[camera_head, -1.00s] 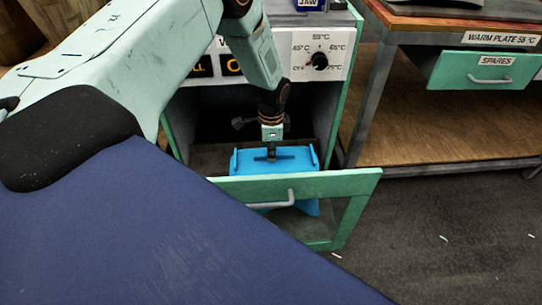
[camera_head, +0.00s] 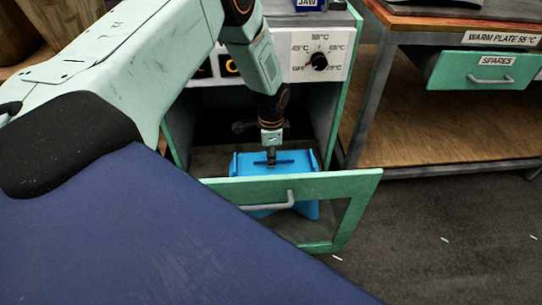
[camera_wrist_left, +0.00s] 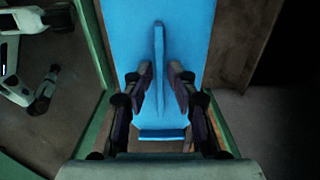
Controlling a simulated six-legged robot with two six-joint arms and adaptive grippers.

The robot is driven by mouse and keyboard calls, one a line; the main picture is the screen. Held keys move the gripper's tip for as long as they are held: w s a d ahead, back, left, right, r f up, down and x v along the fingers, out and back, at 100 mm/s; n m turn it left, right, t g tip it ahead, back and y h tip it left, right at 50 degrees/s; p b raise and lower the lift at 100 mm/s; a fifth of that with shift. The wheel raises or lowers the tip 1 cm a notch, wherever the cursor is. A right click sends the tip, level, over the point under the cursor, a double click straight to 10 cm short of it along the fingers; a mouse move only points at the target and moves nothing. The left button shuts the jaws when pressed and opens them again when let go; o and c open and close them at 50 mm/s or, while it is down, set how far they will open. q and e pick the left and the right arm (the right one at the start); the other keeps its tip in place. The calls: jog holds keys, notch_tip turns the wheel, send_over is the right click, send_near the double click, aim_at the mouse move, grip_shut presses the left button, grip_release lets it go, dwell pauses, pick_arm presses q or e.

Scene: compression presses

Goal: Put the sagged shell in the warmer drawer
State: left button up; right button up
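The blue shell (camera_head: 296,165) sits inside the pulled-out green drawer (camera_head: 345,182) of the warmer (camera_head: 345,110). Its lower part shows through the open drawer frame below the front bar. In the left wrist view, a thin upright fin (camera_wrist_left: 159,60) stands on the blue shell (camera_wrist_left: 125,30). My left gripper (camera_head: 272,160) is low over the shell. In the left wrist view its two fingers (camera_wrist_left: 160,82) stand apart on either side of the fin, with blue showing in the gaps, so it is open. My right gripper is not in view.
The warmer's dial (camera_head: 320,62) is above the drawer opening. A bench on the right has a green drawer labelled SPARES (camera_head: 480,75). The dark floor (camera_head: 440,230) to the right is mostly clear, with a few small scraps.

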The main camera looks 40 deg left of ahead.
pick_arm(q)
jog(key=shift+s, duration=0.1)
jog(key=shift+r+p, duration=0.3)
jog(key=shift+r, duration=0.1)
notch_tip(320, 180, up, 12)
jog(key=p, duration=0.5)
jog(key=shift+f, duration=0.2)
